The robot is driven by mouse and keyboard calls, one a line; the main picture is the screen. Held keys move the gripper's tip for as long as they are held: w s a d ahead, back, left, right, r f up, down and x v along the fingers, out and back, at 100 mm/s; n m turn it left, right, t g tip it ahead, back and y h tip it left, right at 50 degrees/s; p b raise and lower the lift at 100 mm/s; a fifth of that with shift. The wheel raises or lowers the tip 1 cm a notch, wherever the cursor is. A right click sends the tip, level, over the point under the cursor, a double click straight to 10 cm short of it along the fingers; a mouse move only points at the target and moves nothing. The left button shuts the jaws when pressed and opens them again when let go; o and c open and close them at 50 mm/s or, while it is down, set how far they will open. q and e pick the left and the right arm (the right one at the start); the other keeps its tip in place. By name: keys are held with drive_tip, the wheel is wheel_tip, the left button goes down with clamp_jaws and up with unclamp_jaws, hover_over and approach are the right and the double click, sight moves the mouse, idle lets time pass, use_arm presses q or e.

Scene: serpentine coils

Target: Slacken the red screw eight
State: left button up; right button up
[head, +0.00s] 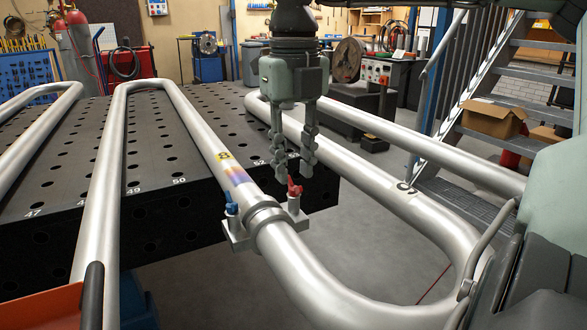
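The red screw (294,189) stands on the right side of a clamp (263,217) fixed around a silver coil tube (207,137). A yellow marker with what looks like an 8 (224,156) is on that tube, just up from the clamp. A blue screw (231,208) stands on the clamp's left side. My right gripper (294,174) points down over the red screw. Its two fingers are apart, one to each side of the screw head, with their tips at or just above it. I cannot tell whether either finger touches it.
A black perforated table (150,215) with printed numbers lies under the coils. Other coil tubes (103,190) run along the left. The tube's near bend (400,310) overhangs the table edge. An orange panel (40,305) is at lower left; stairs (520,70) are at right.

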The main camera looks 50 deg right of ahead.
use_arm(q)
drive_tip(key=shift+s+f, duration=0.25)
drive_tip(key=shift+f, duration=0.05)
use_arm(e)
drive_tip(key=shift+f, duration=0.85)
clamp_jaws()
